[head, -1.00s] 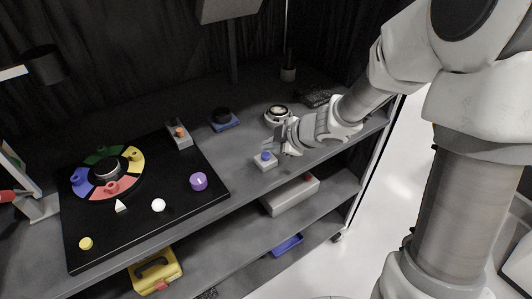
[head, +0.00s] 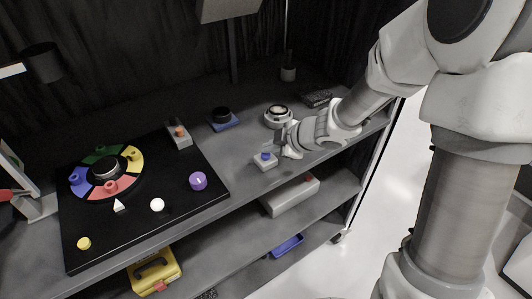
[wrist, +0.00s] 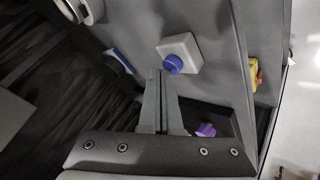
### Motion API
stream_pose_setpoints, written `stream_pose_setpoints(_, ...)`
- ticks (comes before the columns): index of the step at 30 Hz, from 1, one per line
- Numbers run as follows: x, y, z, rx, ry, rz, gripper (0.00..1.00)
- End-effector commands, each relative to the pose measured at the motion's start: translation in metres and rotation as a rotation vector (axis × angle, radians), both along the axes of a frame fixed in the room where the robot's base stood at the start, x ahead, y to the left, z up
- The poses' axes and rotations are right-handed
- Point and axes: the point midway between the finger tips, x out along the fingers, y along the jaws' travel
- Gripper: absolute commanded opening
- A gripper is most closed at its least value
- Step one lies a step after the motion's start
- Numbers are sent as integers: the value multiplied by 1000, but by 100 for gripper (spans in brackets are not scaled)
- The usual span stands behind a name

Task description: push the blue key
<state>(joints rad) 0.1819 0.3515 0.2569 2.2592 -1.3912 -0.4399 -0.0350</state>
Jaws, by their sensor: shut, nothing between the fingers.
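A white box (head: 265,163) with a blue button (head: 265,156) on top stands near the front edge of the grey tabletop. In the wrist view, the box (wrist: 181,47) and its blue button (wrist: 172,65) lie just beyond the fingertips. My gripper (head: 279,138) is shut and empty, just behind and right of the button in the head view; contact is not visible. In the wrist view, my gripper (wrist: 160,74) points toward the button. A blue segment (head: 81,182) with a blue knob belongs to the coloured ring on the black board at the left.
The black board (head: 205,205) carries a purple knob (head: 198,181), a white ball (head: 157,205) and a yellow button (head: 84,243). A round silver-rimmed device (head: 278,116) stands behind my gripper. A blue-based black knob (head: 223,119) stands farther left. Tabletop between is clear.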

Motion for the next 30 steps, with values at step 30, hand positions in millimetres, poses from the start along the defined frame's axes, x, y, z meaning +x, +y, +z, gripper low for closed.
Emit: stream_pose_setpoints(30,0,0,11,1,2,-1,0)
